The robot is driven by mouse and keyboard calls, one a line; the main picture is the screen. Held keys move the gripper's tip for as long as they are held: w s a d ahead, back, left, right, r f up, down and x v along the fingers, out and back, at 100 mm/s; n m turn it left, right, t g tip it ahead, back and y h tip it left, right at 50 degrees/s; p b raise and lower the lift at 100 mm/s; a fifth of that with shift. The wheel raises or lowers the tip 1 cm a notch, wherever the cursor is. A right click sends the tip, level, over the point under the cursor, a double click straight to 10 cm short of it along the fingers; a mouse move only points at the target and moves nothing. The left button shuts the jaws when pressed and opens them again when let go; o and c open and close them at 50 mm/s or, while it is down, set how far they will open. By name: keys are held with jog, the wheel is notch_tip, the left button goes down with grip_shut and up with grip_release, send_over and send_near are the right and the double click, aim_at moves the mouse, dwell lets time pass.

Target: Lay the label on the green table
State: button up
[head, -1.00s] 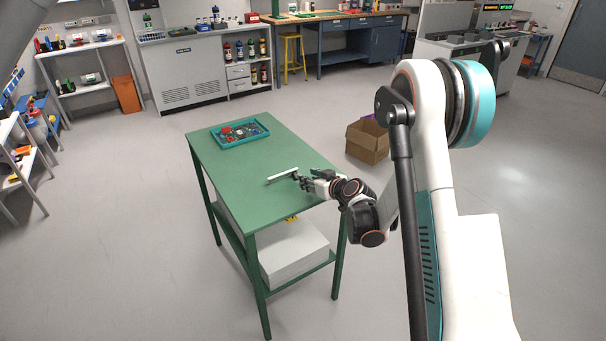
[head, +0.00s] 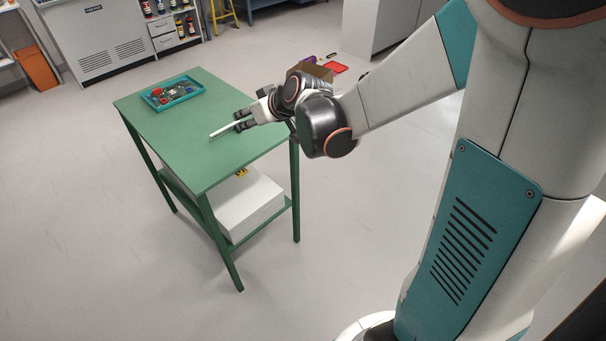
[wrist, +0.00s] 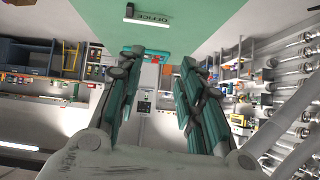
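The label (head: 225,130), a thin white strip, appears to lie on the green table (head: 190,158), near the middle of its top. In the wrist view the label (wrist: 150,17) shows the word OFFICE upside down against the green table top (wrist: 200,22). My gripper (head: 240,120) is low over the table at the label's right end in the head view. In the wrist view my gripper's two fingers (wrist: 161,68) stand well apart with nothing between them, and the label shows beyond the fingertips. Whether a finger touches it, I cannot tell.
A teal tray (head: 153,103) of small parts sits at the table's far corner. A white box (head: 248,207) stands on the lower shelf. A brown carton (head: 318,72) is on the floor behind. The table's front left part is bare.

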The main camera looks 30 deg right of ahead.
jog(key=s+r+m+g+h, duration=0.1)
jog(key=s+r, duration=0.1)
jog(key=s, duration=1.1)
jog(key=s+r+m+g+h, duration=0.1)
jog(key=s+g+h, duration=0.1)
jog(key=s, duration=1.2)
jog(key=shift+s+d+r+m, duration=0.3)
jog(key=shift+d+r+m, duration=0.1)
